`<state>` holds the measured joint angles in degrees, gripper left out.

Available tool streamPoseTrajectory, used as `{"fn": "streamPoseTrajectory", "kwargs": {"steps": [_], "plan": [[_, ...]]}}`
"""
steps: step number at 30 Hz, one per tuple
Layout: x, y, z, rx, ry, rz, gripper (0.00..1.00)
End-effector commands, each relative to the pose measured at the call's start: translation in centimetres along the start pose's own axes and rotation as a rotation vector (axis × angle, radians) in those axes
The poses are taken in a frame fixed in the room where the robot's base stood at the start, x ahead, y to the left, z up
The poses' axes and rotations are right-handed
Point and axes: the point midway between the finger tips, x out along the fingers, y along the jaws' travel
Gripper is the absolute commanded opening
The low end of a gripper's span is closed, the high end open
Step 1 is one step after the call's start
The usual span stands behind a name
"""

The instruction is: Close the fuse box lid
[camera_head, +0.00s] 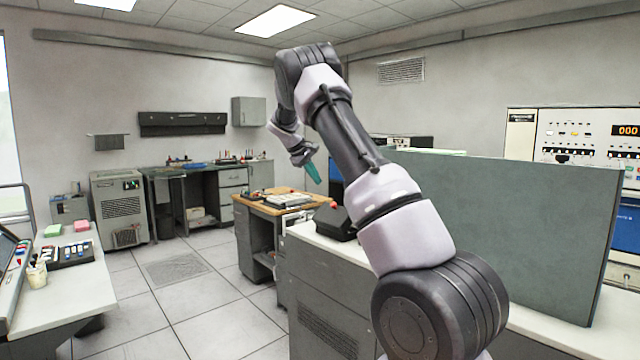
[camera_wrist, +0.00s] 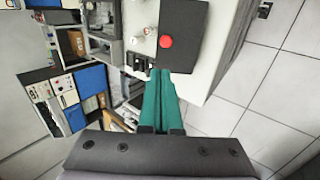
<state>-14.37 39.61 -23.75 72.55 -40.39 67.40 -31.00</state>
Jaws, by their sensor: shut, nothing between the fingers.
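My gripper (camera_head: 314,173) has teal fingers and hangs in the air in the middle of the head view, pointing down. In the wrist view its fingers (camera_wrist: 160,98) lie together with nothing between them. A grey box (camera_head: 248,111) hangs on the far wall and may be the fuse box; I cannot make out whether its lid is open. A dark box (camera_head: 336,224) sits on the near counter, below my gripper. In the wrist view a dark panel (camera_wrist: 184,22) with a red round button (camera_wrist: 166,41) lies beyond the fingertips.
A wood-topped desk (camera_head: 262,206) with papers stands behind the counter. A green-grey partition (camera_head: 530,225) rises at the right. A white table (camera_head: 75,280) with small items is at the left. Tiled floor (camera_head: 190,305) between them is clear.

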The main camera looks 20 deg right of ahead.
Motion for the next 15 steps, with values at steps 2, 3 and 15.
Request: {"fn": "streamPoseTrajectory", "kwargs": {"steps": [2,3,15], "plan": [[1.9,0.0,0.1,0.0,-0.004,-0.001,0.0],[2.7,0.0,0.1,0.0,-0.005,-0.001,0.0],[10.2,0.0,0.1,0.001,0.0,-0.001,0.0]]}}
